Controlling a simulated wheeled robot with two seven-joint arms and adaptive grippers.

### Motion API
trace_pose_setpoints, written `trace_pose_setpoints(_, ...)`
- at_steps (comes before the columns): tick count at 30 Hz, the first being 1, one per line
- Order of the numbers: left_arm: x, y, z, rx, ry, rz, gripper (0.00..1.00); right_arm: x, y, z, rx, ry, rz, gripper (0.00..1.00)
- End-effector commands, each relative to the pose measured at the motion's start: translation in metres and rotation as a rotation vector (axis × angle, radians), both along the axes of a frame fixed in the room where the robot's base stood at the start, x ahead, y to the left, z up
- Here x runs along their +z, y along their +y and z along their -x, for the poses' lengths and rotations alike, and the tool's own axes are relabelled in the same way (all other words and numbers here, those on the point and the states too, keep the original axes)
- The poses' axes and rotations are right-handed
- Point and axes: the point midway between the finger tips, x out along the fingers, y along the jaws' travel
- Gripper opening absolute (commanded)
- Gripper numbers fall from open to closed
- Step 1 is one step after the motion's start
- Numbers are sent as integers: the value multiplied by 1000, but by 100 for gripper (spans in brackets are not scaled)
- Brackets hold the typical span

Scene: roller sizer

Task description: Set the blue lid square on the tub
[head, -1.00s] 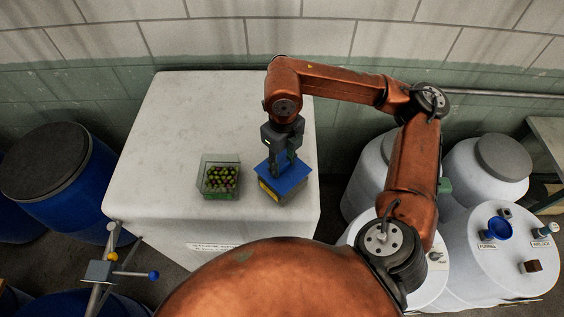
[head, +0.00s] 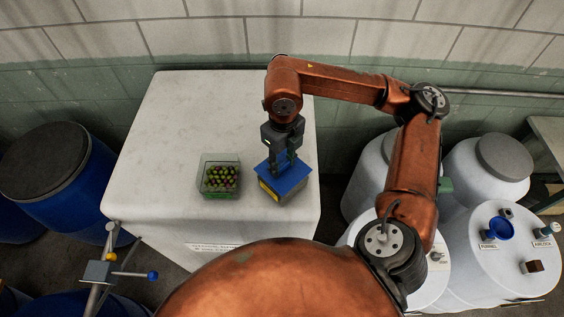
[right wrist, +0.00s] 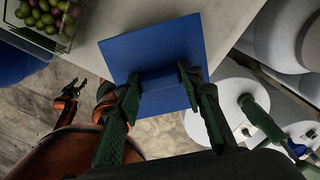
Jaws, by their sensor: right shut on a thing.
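The blue lid (head: 290,179) is a flat square plate with a raised grip on top. It lies over the tub (head: 288,198), a pale box with a yellow label, near the table's front right. The lid hides the tub's rim, so I cannot tell whether it sits flush. My right gripper (head: 283,164) is above the lid, shut on its grip. In the right wrist view the fingers (right wrist: 165,85) stand either side of the grip on the lid (right wrist: 155,48). My left gripper is outside the head view; an orange arm end (right wrist: 68,92), seemingly mine, shows small in the wrist view.
A clear container of green and dark olives (head: 220,178) stands left of the tub. The white table (head: 180,130) is otherwise clear to the left and back. White drums (head: 485,170) stand at the right, with a blue funnel (head: 499,229) on one. A blue barrel (head: 75,190) stands left.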

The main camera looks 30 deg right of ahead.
Motion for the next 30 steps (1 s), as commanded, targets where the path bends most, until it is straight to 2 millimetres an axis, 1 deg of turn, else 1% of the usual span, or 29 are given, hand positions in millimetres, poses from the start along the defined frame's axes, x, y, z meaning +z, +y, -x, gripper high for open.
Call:
trace_pose_setpoints(5, 0, 0, 0, 0, 0, 0, 40, 0, 0, 0, 0, 0, 0, 13)
trace_pose_setpoints(6, 0, 0, 0, 0, 0, 0, 40, 0, 0, 0, 0, 0, 0, 37)
trace_pose_setpoints(14, 0, 0, 0, 0, 0, 0, 40, 0, 0, 0, 0, 0, 0, 55)
trace_pose_setpoints(23, 0, 2, 1, 0, 2, -2, 40, 1, 0, 0, 0, -1, 0, 56)
trace_pose_setpoints(26, 0, 2, 1, 0, 1, -2, 40, 9, 0, -1, 0, -2, 0, 56)
trace_pose_setpoints(29, 0, 1, 1, 0, 1, -1, 40, 24, 0, -1, -1, -4, 0, 56)
trace_pose_setpoints(30, 0, 1, 1, 0, 1, -1, 40, 32, 0, -1, -1, -5, -1, 56)
